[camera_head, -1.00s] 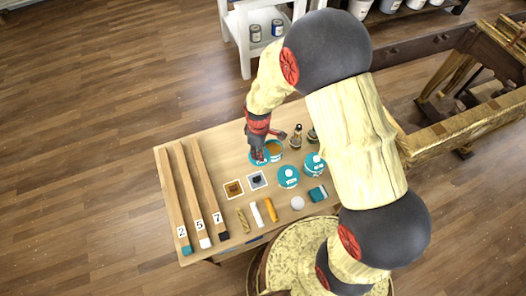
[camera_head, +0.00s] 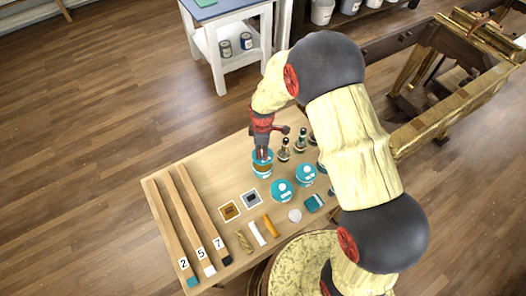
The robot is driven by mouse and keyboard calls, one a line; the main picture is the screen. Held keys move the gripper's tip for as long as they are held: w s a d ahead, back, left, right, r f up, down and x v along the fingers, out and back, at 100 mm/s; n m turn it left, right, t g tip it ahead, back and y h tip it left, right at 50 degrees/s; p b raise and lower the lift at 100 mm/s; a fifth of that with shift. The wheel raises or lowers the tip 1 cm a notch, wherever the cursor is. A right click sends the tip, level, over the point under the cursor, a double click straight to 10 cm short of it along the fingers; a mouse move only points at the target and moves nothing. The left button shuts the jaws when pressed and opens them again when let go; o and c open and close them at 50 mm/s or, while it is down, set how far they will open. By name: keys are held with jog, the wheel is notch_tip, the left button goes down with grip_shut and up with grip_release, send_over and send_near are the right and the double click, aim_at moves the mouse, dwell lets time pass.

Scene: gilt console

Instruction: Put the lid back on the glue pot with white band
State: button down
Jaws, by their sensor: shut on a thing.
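My gripper (camera_head: 262,153) points down at the far part of the wooden table, shut on a small teal lid (camera_head: 261,157). Directly beneath it in the picture stands a teal glue pot (camera_head: 262,174) with a pale band. The gripper fingers and lid cover the pot's mouth, so I cannot tell whether the lid touches the rim or is just above it. Two other teal-topped pots, one (camera_head: 282,190) nearer and one (camera_head: 306,175) to the right, stand apart from it.
Small dark-topped bottles (camera_head: 284,150) stand close to the right of the pot. Swatch cards (camera_head: 229,211), sticks (camera_head: 270,226), a white round piece (camera_head: 295,216) and a teal block (camera_head: 315,203) lie nearer. Numbered wooden strips (camera_head: 187,215) lie left. The table left of the pot is clear.

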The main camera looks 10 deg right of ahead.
jog(key=shift+f+b, duration=1.95)
jog(key=shift+f, duration=1.2)
jog(key=shift+f, duration=0.1)
dwell(0.4)
jog(key=c, duration=1.6)
grip_release()
jog(key=shift+o, duration=1)
jog(key=o, duration=0.3)
jog(key=shift+p, duration=0.3)
jog(key=shift+r+p, duration=2.25)
jog(key=shift+r, duration=1.3)
